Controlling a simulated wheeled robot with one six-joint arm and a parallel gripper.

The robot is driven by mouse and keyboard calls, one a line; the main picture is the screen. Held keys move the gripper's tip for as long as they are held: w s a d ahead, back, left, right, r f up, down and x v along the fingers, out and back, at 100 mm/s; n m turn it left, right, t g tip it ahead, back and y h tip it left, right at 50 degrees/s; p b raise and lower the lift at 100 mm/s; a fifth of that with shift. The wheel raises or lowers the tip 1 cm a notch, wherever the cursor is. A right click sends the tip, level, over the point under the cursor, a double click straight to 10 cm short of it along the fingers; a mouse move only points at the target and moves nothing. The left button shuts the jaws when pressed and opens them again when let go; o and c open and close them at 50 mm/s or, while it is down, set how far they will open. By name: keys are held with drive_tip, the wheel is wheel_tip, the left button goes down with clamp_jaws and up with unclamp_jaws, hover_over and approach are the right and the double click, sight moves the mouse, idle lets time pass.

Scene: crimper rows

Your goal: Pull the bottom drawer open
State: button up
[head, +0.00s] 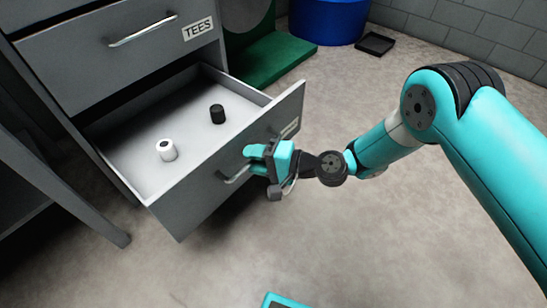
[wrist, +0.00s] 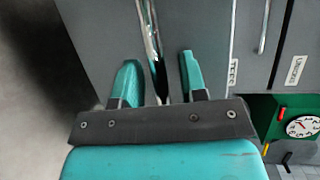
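The bottom drawer (head: 190,207) of the grey cabinet stands well out in the head view, its inside showing. A white cylindrical piece (head: 167,150) and a black one (head: 217,114) stand on its floor. Its bar handle (head: 236,173) is partly hidden by my gripper (head: 262,156). In the wrist view my gripper (wrist: 158,75) has a finger on each side of the handle (wrist: 149,30), with a visible gap between each finger and the bar. The fingers look open around it.
The closed drawer above, labelled TEES (head: 198,29), has its own handle (head: 142,30). A blue round container (head: 328,20), a green panel (head: 275,60) and a black tray (head: 375,43) stand behind. A table leg (head: 75,195) is at left. Floor in front is mostly clear.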

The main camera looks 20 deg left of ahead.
drive_tip(key=d+r+p, duration=0.1)
drive_tip(key=d+p, duration=0.2)
drive_tip(key=d, duration=0.5)
drive_tip(key=w+d+r+p, duration=0.1)
drive_tip(key=d+r+p, duration=0.1)
drive_tip(key=d, duration=0.7)
drive_tip(key=shift+p, duration=0.75)
drive_tip(key=shift+r, duration=0.1)
drive_tip(key=s+d+r+n+g+h, duration=0.1)
drive_tip(key=d+r+n+h, duration=0.15)
drive_tip(key=r, duration=0.75)
drive_tip(key=s+d+r+n+g+h, duration=0.1)
drive_tip(key=r+n+h, duration=0.25)
drive_tip(key=r, duration=0.65)
drive_tip(key=s+d+r+n+t+h+p, duration=0.1)
drive_tip(key=s+d+r+t+h+p, duration=0.35)
drive_tip(key=s+d+r, duration=0.9)
wheel_tip(320, 180, up, 36)
drive_tip(key=g+h+p, duration=0.1)
drive_tip(key=p, duration=3.4)
